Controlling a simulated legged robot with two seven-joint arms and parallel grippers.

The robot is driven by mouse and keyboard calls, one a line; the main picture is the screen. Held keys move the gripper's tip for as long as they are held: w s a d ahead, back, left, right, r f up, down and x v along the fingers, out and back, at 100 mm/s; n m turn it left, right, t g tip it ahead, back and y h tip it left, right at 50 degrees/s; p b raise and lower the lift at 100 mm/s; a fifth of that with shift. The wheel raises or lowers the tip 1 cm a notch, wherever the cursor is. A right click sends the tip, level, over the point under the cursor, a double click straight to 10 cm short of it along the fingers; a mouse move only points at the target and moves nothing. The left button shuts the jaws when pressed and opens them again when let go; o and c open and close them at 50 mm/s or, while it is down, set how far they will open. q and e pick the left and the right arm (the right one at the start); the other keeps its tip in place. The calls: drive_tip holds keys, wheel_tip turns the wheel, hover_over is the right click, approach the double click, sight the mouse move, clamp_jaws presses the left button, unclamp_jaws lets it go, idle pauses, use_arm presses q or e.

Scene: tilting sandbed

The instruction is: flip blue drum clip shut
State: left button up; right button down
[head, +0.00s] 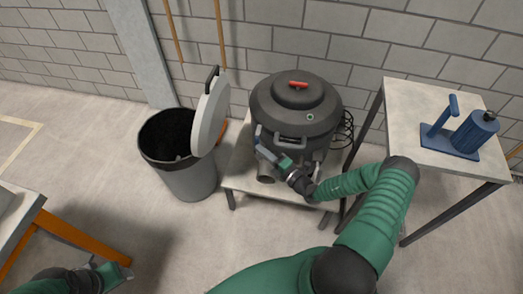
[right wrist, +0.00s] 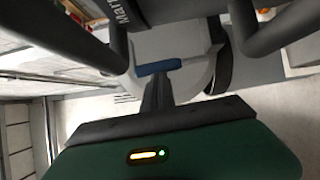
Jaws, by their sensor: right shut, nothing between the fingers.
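The dark grey drum (head: 295,115) stands on a low table, with a red grip on its lid. A small blue clip (head: 258,132) shows at the drum's left front side. In the right wrist view a blue bar (right wrist: 158,66), which looks like the clip, lies just beyond my fingertips. My right gripper (head: 265,153) is shut and empty, close to the drum's front left side below the clip. I cannot tell whether it touches the clip. My left gripper (head: 122,272) is low at the lower left, far from the drum; its jaws are unclear.
A dark bin (head: 187,175) with a raised grey lid (head: 210,115) stands left of the drum. The low table (head: 240,180) is under the drum. A taller table (head: 415,105) with a blue device (head: 470,135) is on the right. An orange-edged bench (head: 70,240) is at left.

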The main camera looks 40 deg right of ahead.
drive_tip(key=shift+w+d+r, duration=0.2)
drive_tip(key=shift+w, duration=0.05)
drive_tip(key=shift+d+r+p, duration=0.1)
drive_tip(key=shift+p, duration=0.2)
drive_tip(key=s+d+f, duration=0.1)
drive_tip(key=s+d, duration=0.1)
drive_tip(key=s, duration=1.4)
drive_tip(key=shift+s+d+p, duration=0.3)
drive_tip(key=shift+s, duration=0.05)
drive_tip(key=shift+f, duration=0.1)
